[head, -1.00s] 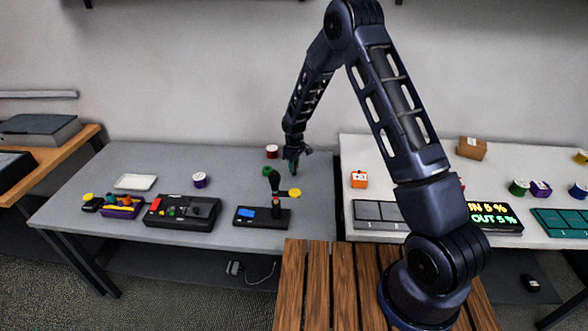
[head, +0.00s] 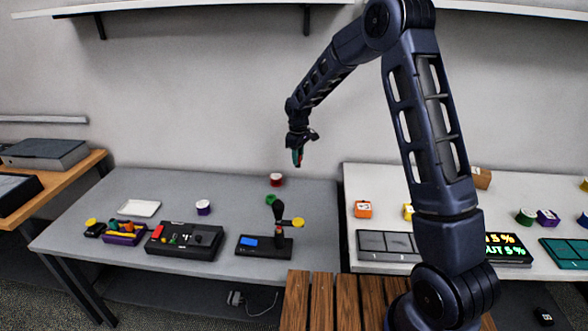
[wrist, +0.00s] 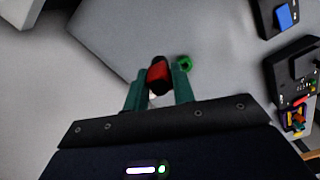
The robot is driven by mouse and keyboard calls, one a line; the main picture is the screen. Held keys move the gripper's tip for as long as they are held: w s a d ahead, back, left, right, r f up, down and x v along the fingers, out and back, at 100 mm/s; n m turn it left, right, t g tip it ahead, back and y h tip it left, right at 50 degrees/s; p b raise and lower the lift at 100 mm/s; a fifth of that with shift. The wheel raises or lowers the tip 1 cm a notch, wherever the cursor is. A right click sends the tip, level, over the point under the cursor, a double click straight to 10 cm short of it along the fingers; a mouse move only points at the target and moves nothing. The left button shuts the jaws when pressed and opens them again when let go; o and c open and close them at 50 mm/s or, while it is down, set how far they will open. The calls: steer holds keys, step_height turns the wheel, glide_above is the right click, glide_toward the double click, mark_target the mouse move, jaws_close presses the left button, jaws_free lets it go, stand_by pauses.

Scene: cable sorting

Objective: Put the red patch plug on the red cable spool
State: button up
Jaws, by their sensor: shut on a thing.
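My gripper (head: 298,160) is raised above the back right part of the left grey table. In the wrist view, its green fingers (wrist: 158,84) are shut on a red plug with a dark end, the red patch plug (wrist: 158,76). The red cable spool (head: 276,180), with a white top, stands at the back of the grey table, below and slightly left of my gripper in the head view. I cannot make out the spool clearly in the wrist view. The plug is apart from the spool.
A green spool (head: 271,200) stands in front of the red one; it also shows in the wrist view (wrist: 184,63). A white table (head: 352,205) adjoins at right.

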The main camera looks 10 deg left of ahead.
steer(key=w+a+r+n, duration=0.1)
steer(key=w+a+r, duration=0.1)
steer(key=w+a, duration=0.45)
steer(key=w+a+r+n, duration=0.1)
steer(key=w+a+r, duration=0.2)
steer(key=w+a, duration=0.3)
glide_above(276, 176)
step_height(276, 176, down, 20)
steer(key=shift+r, duration=0.1)
steer(key=o, duration=1)
steer(key=shift+f, duration=0.2)
steer(key=shift+r, duration=0.1)
step_height(276, 176, up, 12)
